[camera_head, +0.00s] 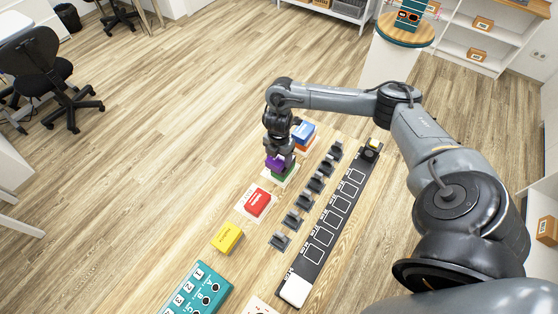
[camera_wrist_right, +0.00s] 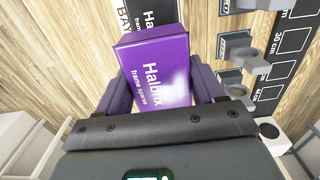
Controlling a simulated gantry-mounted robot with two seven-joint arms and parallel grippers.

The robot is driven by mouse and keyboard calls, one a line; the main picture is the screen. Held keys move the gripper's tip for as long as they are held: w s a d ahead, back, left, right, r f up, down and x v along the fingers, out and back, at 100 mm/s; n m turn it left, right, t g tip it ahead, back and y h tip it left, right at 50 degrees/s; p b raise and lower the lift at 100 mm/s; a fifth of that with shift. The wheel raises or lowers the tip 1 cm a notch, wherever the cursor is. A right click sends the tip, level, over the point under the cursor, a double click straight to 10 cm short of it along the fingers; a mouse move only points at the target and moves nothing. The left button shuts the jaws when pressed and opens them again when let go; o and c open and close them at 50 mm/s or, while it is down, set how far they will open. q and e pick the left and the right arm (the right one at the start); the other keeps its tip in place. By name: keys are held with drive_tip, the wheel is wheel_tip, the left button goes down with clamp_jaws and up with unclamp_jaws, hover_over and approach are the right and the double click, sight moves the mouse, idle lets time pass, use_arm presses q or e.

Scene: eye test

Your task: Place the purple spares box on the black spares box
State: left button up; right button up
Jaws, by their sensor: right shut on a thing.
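The purple spares box (camera_head: 274,163) is held between the fingers of my right gripper (camera_head: 279,157). In the right wrist view the purple box (camera_wrist_right: 158,72) shows its label, with a finger on each side of it. A black box with white lettering (camera_wrist_right: 163,12) shows partly at the top of that view, beyond the purple box. I cannot make out the black box in the head view, where my gripper may hide it. A green box (camera_head: 286,174) shows just under the purple one; whether they touch I cannot tell. My left gripper is out of view.
A blue box (camera_head: 303,131) sits on an orange one behind my gripper. A red box (camera_head: 257,202) and a yellow box (camera_head: 227,238) lie nearer. Several grey holders stand beside a black marked strip (camera_head: 327,229). A teal panel (camera_head: 217,287) lies at the front.

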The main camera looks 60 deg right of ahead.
sight(279, 161)
wheel_tip(279, 161, down, 2)
drive_tip(key=shift+f, duration=0.5)
drive_tip(key=shift+f, duration=0.1)
drive_tip(key=o, duration=1.1)
